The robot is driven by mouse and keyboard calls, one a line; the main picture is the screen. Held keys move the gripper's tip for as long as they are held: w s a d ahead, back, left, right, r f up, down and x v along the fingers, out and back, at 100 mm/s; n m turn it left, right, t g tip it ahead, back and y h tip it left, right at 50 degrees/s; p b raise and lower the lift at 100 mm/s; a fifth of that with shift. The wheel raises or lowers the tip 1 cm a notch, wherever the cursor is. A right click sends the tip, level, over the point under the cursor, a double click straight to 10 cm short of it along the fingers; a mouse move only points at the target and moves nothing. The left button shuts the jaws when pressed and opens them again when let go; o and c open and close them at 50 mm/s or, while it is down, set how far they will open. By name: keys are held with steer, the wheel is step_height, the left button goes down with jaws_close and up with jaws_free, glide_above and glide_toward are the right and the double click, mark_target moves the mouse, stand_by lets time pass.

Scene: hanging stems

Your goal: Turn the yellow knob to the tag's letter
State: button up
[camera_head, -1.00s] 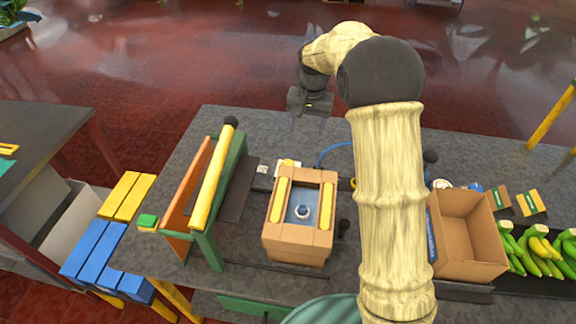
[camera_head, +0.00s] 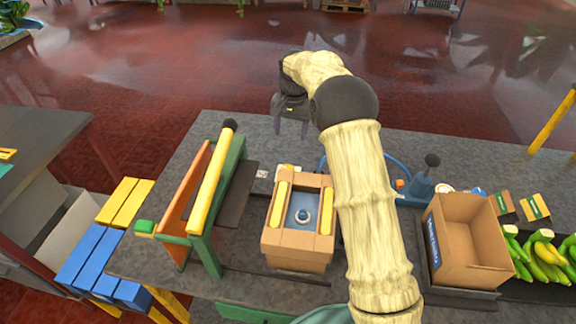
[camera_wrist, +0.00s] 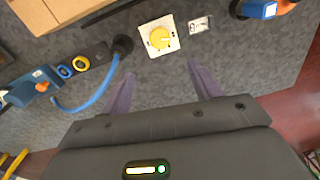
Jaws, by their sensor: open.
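The yellow knob (camera_wrist: 160,39) sits on a pale square plate on the grey table, in the wrist view just beyond my fingertips and between their lines. A small light tag (camera_wrist: 199,24) with dark marks lies to the right of the plate; its letter is too small to read. In the head view the knob (camera_head: 287,167) shows only as a bit of yellow behind the cardboard box, and the tag (camera_head: 262,174) is left of it. My gripper (camera_wrist: 158,84) is open and empty, above the table and apart from the knob. In the head view my gripper (camera_head: 291,132) hangs at the table's far edge.
A cardboard box with yellow-padded sides (camera_head: 270,243) stands close in front of the knob. A blue hose (camera_wrist: 96,101) and black round base lie beside the plate. A green-orange frame with a yellow bar (camera_head: 213,178) stands left; an open carton (camera_head: 468,270) and bananas (camera_head: 545,250) are right.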

mark_target(288, 168)
steer(key=f+p, duration=0.1)
steer(key=f, duration=0.4)
steer(key=f+p, duration=0.1)
steer(key=f, duration=0.4)
steer(key=f+p, duration=0.1)
steer(key=f, duration=0.4)
steer(key=shift+w+a+f, duration=0.1)
steer(key=shift+a+f, duration=0.15)
steer(key=shift+a, duration=0.1)
steer(key=c, duration=1)
